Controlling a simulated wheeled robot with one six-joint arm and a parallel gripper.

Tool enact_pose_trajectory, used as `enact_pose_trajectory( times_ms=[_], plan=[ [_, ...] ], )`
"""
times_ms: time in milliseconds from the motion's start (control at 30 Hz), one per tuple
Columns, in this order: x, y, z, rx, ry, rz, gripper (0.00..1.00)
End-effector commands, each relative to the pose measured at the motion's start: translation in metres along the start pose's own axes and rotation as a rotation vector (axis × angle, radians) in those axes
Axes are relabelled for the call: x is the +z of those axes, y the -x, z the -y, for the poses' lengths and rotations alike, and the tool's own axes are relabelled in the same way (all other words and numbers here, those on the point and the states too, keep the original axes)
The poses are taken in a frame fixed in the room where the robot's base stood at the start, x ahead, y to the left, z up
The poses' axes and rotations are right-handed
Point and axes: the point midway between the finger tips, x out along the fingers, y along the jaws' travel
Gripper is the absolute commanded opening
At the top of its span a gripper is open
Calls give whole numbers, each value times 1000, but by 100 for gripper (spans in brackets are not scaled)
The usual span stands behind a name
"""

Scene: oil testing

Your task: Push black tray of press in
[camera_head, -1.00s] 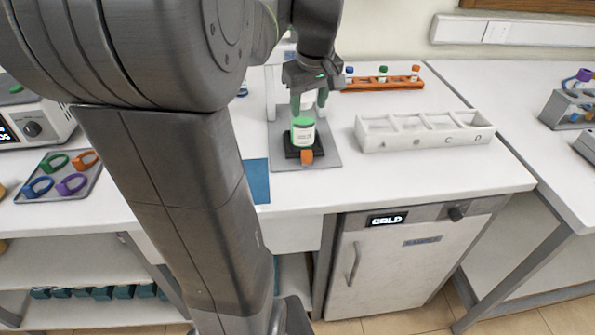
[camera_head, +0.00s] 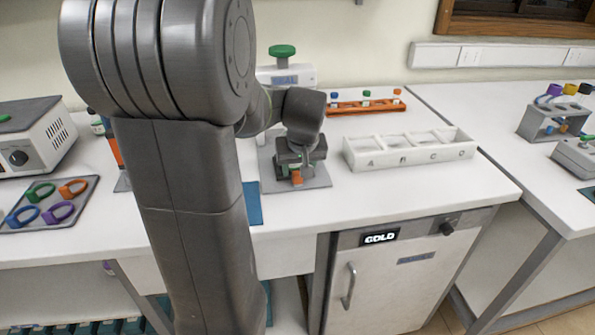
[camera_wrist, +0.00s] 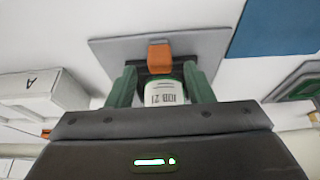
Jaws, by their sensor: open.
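The press (camera_head: 287,75) is white, marked SEAL, with a green knob on top, and stands behind my gripper. Its grey base plate (camera_head: 268,185) lies on the bench. The black tray (camera_wrist: 148,68) is on this plate, with an orange handle (camera_head: 297,177) at its front; the handle also shows in the wrist view (camera_wrist: 160,57). A white labelled jar (camera_wrist: 164,95) sits on the tray. My gripper (camera_wrist: 162,84) is open, its green fingers on either side of the jar. I cannot tell whether they touch it. In the head view my wrist hides the jar and most of the tray.
A white sorter with lettered compartments (camera_head: 378,161) stands right of the press. An orange rack (camera_head: 345,108) with capped vials is behind it. A blue mat (camera_head: 253,204) lies left of the plate. A tray of coloured rings (camera_head: 20,197) and a white device (camera_head: 55,140) are further left.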

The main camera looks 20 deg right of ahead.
Motion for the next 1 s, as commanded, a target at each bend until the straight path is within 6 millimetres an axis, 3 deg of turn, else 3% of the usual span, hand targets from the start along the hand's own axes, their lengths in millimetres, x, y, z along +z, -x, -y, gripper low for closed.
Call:
enact_pose_trajectory(
  times_ms=[167, 467, 567, 733, 1000],
  plan=[
    [0, -16, 0, -1, 1, 2, 47],
    [0, -18, 0, 0, 0, 0, 47],
    [0, -18, 0, 0, 0, 0, 34],
    [0, -18, 0, 0, 0, 0, 0],
    [-4, -19, 0, 0, 0, 0, 0]
  ],
)
